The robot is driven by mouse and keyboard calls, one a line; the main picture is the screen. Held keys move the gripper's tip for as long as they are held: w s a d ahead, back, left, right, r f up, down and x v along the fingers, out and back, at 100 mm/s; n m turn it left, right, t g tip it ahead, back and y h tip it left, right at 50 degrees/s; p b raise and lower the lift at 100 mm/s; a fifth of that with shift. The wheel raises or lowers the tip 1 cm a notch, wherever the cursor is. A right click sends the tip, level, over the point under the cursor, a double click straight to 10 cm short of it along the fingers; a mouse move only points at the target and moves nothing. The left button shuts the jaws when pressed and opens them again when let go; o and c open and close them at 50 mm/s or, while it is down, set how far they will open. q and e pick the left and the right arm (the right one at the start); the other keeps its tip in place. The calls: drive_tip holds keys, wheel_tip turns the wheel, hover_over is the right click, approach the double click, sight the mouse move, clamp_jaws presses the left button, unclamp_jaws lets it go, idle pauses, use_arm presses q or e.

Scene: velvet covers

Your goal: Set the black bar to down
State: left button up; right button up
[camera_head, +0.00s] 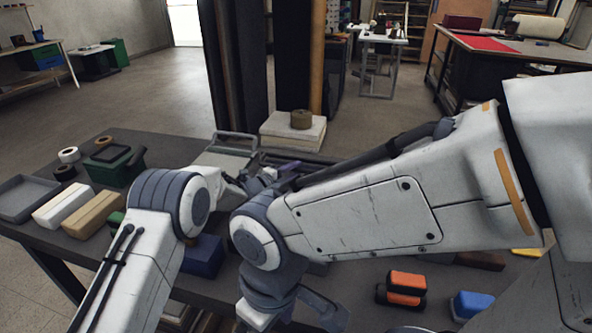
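A device with a grey plate (222,160) and a raised, loop-like bar (236,135) stands at the back middle of the dark table. The bar looks dark grey and is tilted up; I cannot tell for sure that it is the black bar. My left gripper (262,182) is just in front of the device, to its right, partly hidden behind my arms. Its fingers are too small and covered to tell whether they touch anything. My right gripper (292,312) points down over the front of the table, its tips near the lower picture edge.
A grey tray (25,198), white and tan blocks (78,208), a green box (112,165) and tape rolls fill the table's left. A blue box (203,256) lies between my arms. Orange blocks (406,290) and a blue block (471,304) lie at right. A pale stack (292,132) stands behind.

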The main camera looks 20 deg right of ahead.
use_arm(q)
drive_tip(key=shift+w+d+f, duration=0.1)
drive_tip(key=shift+w+d, duration=0.2)
drive_tip(key=shift+d, duration=0.2)
clamp_jaws()
idle(1.1)
